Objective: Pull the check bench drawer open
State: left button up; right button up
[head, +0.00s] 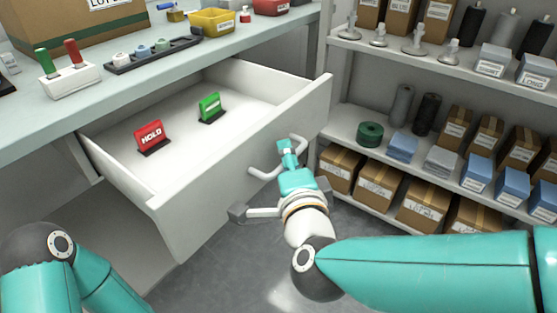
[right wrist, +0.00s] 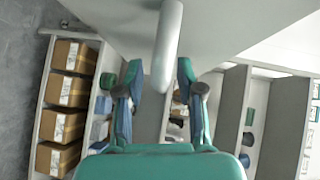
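The check bench drawer (head: 175,222) is white and stands well out from under the bench top, with its inside showing. A red HOLD sign (head: 151,137) and a green sign (head: 210,107) stand in it. Its pale bar handle (head: 262,172) is on the front panel. My right gripper (head: 287,150) is at the handle. In the right wrist view, its two fingers (right wrist: 159,82) are apart, with the handle bar (right wrist: 168,40) between them. A gap shows on the left side; contact on the right is unclear. My left gripper is out of view.
The bench top (head: 225,60) holds a white stand (head: 70,80), a dark rack (head: 153,56) and a yellow bin (head: 212,21). A shelf unit (head: 345,122) with boxes and spools stands close to the right of the drawer. Grey floor is clear below.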

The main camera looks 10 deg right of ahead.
jog(key=s, duration=0.7)
jog(key=shift+s+d+r, duration=0.15)
jog(key=shift+s+r, duration=0.05)
jog(key=shift+r, duration=0.25)
